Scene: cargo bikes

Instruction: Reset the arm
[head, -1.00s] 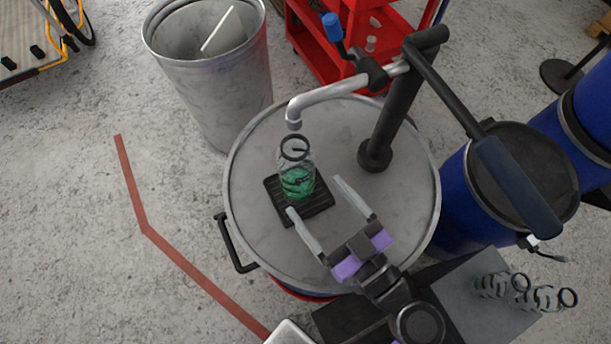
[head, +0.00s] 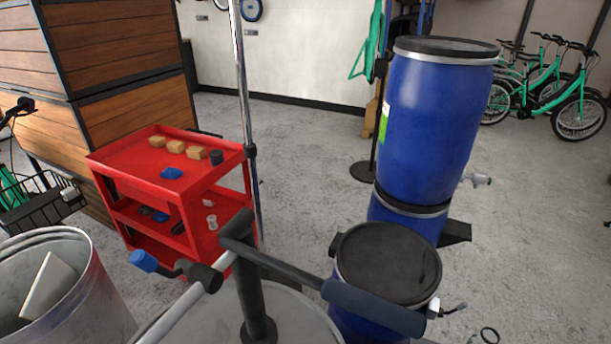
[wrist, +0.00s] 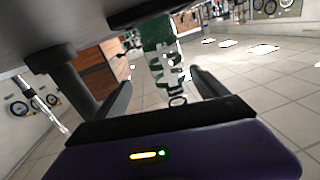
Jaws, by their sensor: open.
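My gripper (wrist: 163,90) shows in the wrist view, with its two dark fingers spread apart and a purple body below them. I see nothing clasped between the fingers. A green patch and a jagged pale shape appear behind the fingers, too unclear to name. The head view does not show my gripper or arm. The bottle with green liquid and its black tray are out of the head view now.
A metal bin (head: 85,290) stands left, a red cart (head: 120,165) behind. Blue barrels (head: 430,125) stand right. Open floor lies between cart and barrels.

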